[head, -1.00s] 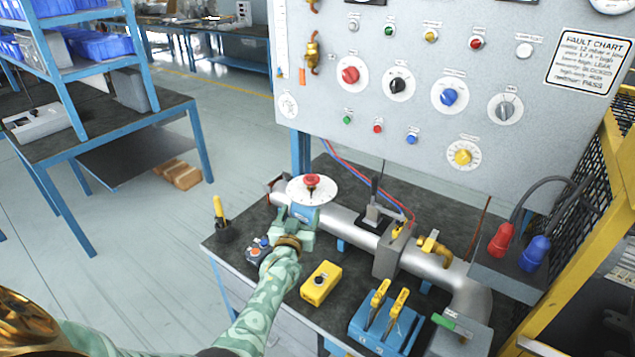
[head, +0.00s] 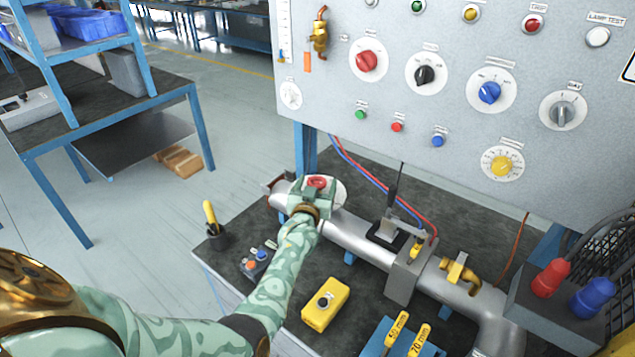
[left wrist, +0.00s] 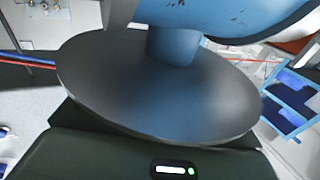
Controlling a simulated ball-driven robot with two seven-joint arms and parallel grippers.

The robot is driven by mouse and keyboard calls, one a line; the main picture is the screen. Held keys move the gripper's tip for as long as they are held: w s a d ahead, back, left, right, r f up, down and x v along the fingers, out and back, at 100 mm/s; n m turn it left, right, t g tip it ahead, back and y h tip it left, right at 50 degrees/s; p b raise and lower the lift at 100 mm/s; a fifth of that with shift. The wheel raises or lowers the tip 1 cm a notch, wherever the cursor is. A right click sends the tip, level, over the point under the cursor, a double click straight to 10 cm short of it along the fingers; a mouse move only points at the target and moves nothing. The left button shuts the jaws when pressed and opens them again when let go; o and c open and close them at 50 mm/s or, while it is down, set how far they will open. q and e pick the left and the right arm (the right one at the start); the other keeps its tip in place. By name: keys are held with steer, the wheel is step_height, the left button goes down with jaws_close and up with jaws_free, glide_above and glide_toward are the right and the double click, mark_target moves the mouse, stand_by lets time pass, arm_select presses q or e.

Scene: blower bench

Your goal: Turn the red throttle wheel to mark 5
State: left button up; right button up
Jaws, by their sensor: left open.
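The red throttle wheel (head: 317,181) sits on a round pale dial plate (head: 339,192) at the left end of the grey pipe in the head view. My left gripper (head: 316,188) is open at the wheel, with its pale green fingers over the dial plate. The gripper covers most of the plate and its marks, so I cannot read where the wheel points. Whether the fingers touch the wheel cannot be told. My right gripper is not in view.
The grey pipe (head: 358,238) runs right across the dark bench, with a lever and a brass valve (head: 460,272). A yellow box (head: 325,304) and a button box (head: 257,262) lie in front. The control panel (head: 390,95) with dials stands behind.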

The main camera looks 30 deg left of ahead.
arm_select(q)
steer(key=shift+c, duration=0.3)
steer(key=c, duration=0.9)
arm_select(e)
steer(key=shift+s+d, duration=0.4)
